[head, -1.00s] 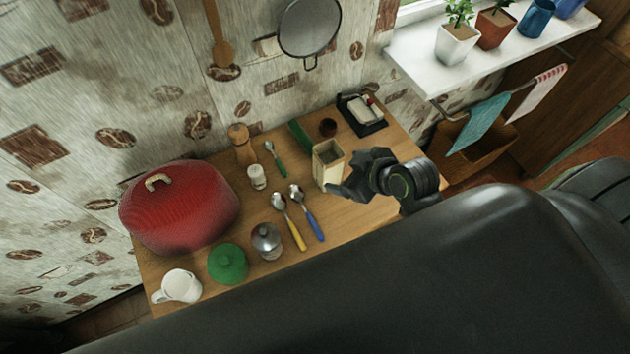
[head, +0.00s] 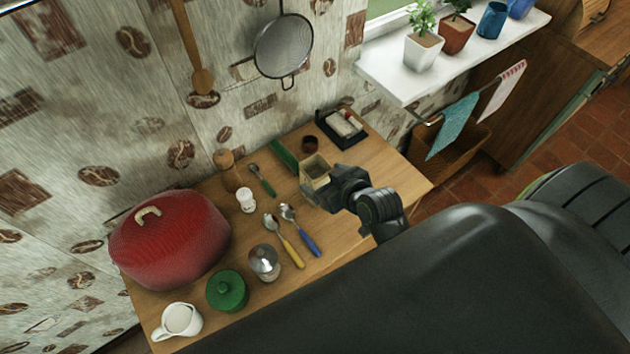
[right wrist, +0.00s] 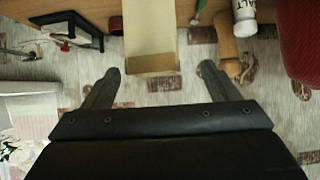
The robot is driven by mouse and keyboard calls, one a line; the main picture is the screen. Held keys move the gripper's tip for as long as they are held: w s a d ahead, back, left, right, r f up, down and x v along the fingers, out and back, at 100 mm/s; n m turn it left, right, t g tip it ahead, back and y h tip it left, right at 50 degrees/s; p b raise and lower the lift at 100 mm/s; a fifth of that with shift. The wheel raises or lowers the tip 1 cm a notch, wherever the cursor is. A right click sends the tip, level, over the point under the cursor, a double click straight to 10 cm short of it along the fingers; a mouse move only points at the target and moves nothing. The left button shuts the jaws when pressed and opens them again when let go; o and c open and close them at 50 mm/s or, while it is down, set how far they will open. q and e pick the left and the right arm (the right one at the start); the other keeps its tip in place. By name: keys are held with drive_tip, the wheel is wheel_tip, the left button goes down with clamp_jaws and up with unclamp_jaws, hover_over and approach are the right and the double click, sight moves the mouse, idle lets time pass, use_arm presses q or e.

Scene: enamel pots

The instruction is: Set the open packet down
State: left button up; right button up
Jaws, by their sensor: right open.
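The open packet (head: 315,172) is a tall, pale beige box with an open top. It stands upright on the wooden table, towards the right end. My right gripper (head: 334,189) is at its near right side, and the arm hides part of the packet. In the right wrist view the packet (right wrist: 150,38) lies ahead of and between the spread fingers (right wrist: 160,68), with a gap on each side. The right gripper is open. My left gripper is not in view.
On the table (head: 385,183), spoons with yellow (head: 283,240) and blue (head: 299,229) handles lie left of the packet. A green block (head: 284,154), dark red cup (head: 309,144) and black tray (head: 355,140) are behind. A red pot (head: 170,240) stands left.

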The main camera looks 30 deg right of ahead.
sight(309, 166)
drive_tip(key=x, duration=0.2)
drive_tip(key=shift+w+f, duration=0.15)
drive_tip(key=shift+w, duration=0.1)
drive_tip(key=shift+w+f+p, duration=0.2)
drive_tip(key=shift+w+p, duration=0.3)
drive_tip(key=shift+w, duration=0.15)
drive_tip(key=x, duration=0.3)
drive_tip(key=shift+d+p, duration=0.35)
drive_tip(key=shift+p, duration=0.05)
drive_tip(key=shift+w+a+f, duration=0.1)
drive_tip(key=shift+w+f, duration=0.15)
drive_tip(key=shift+w, duration=0.2)
drive_tip(key=c, duration=1.7)
drive_tip(key=shift+r, duration=0.1)
clamp_jaws()
